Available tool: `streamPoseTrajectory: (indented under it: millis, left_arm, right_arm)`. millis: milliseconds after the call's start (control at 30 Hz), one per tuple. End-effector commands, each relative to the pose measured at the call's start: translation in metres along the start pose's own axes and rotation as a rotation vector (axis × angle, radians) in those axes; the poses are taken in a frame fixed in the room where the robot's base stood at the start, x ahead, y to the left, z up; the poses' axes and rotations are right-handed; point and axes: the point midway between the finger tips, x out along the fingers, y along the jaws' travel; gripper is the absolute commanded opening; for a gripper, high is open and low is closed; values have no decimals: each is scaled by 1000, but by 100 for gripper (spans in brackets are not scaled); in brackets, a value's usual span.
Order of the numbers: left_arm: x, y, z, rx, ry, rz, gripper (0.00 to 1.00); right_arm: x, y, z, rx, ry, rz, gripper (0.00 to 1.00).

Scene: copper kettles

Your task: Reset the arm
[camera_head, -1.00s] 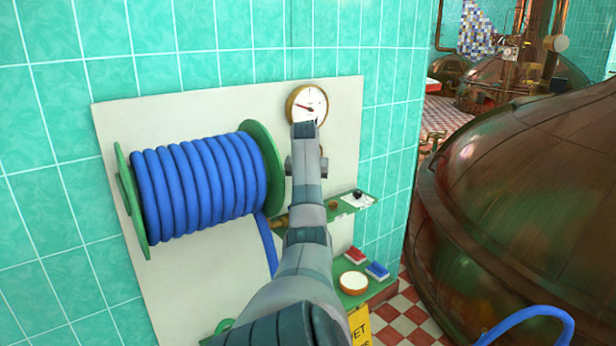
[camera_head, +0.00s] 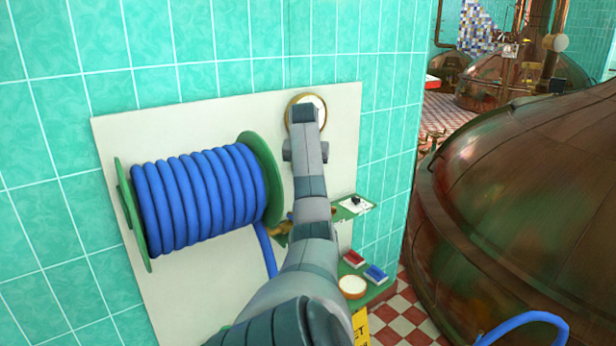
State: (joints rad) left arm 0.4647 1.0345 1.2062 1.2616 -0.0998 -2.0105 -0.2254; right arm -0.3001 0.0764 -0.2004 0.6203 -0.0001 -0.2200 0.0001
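One arm of mine, seemingly the left, reaches up from the bottom middle. Its gripper (camera_head: 304,112) is in front of a round brass-rimmed gauge (camera_head: 318,101) on a pale wall board (camera_head: 230,108). The gripper hides most of the gauge face. I see the gripper from behind, so its opening, anything in it and whether it touches the gauge cannot be told. My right gripper is not in view.
A green reel with blue hose (camera_head: 200,200) is left of the arm. A small green shelf (camera_head: 370,207) and a lower shelf with a white bowl (camera_head: 352,286), a red block (camera_head: 354,259) and a blue block (camera_head: 376,273) are right. A large copper kettle (camera_head: 520,210) stands farther right.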

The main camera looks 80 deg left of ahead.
Motion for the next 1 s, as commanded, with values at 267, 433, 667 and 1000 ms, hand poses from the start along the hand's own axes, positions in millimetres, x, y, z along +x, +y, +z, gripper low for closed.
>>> streamPoseTrajectory:
  millis: [267, 433, 667, 1000]
  left_arm:
    - [-1, 0, 0, 0, 0, 0, 0]
    - [-1, 0, 0, -1, 0, 0, 0]
    - [-1, 0, 0, -1, 0, 0, 0]
    - [11, 5, 1, 17, -2, -16, 0]
  right_arm:
    - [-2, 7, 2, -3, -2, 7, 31]
    - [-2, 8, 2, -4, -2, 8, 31]
    - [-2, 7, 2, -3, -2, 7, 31]
    - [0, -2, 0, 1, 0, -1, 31]
